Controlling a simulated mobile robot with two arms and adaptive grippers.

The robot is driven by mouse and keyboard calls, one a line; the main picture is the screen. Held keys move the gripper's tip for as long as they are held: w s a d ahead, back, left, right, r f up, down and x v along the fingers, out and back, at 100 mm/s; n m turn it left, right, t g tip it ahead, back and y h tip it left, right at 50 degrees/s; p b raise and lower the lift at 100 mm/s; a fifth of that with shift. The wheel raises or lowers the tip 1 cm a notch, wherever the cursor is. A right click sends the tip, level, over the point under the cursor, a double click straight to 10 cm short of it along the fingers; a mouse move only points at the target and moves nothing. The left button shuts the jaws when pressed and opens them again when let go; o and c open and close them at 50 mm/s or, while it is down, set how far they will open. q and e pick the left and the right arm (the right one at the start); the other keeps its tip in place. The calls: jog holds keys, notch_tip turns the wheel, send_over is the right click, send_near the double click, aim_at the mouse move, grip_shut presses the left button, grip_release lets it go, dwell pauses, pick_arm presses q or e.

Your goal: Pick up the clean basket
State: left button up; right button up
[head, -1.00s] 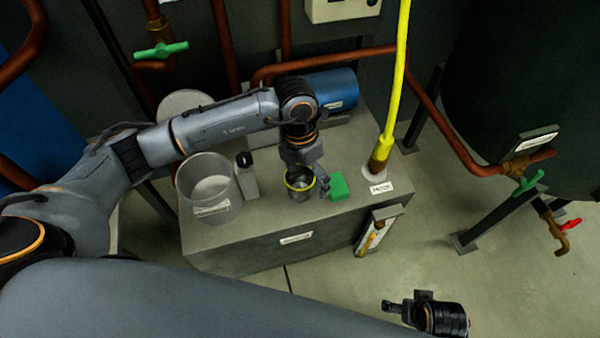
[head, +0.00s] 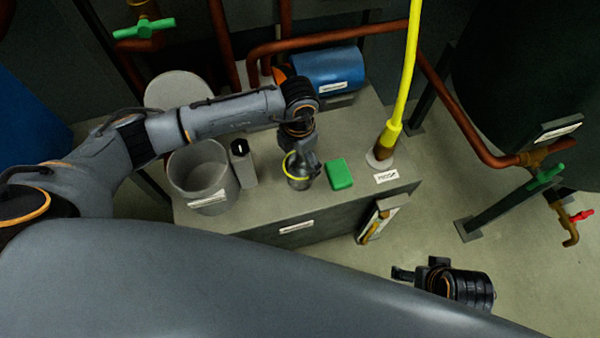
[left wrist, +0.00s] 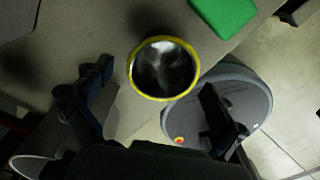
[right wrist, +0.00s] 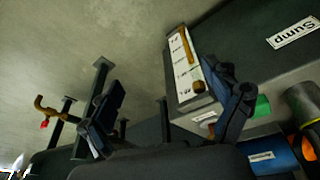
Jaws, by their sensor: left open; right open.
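A small metal basket with a yellow rim (head: 298,184) stands on the grey bench top near its front edge, partly hidden by my left gripper. In the left wrist view the basket (left wrist: 163,70) shows its open mouth and shiny inside, just beyond the fingers. My left gripper (head: 306,164) is open right over the basket; in its wrist view the fingers (left wrist: 152,108) are spread to either side, with nothing between them. My right gripper (head: 402,274) is open and empty, off the bench's right front over the floor; its fingers (right wrist: 170,108) show apart.
A green block (head: 339,174) lies just right of the basket. A large clear container (head: 203,178) and a small grey box (head: 243,164) stand to the left. A yellow pipe (head: 410,70) rises at the right, and a blue motor (head: 328,68) sits behind.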

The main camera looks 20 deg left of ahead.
aim_at(300, 168)
pick_arm(q)
jog(key=f, duration=0.2)
jog(key=f+b, duration=0.1)
jog(key=f, duration=0.1)
jog(key=shift+s+d, duration=0.1)
jog(key=shift+d, duration=0.1)
jog(key=shift+f, duration=0.35)
pick_arm(e)
jog(key=v, duration=0.4)
jog(key=shift+w, duration=0.1)
pick_arm(q)
jog(key=c, duration=1.4)
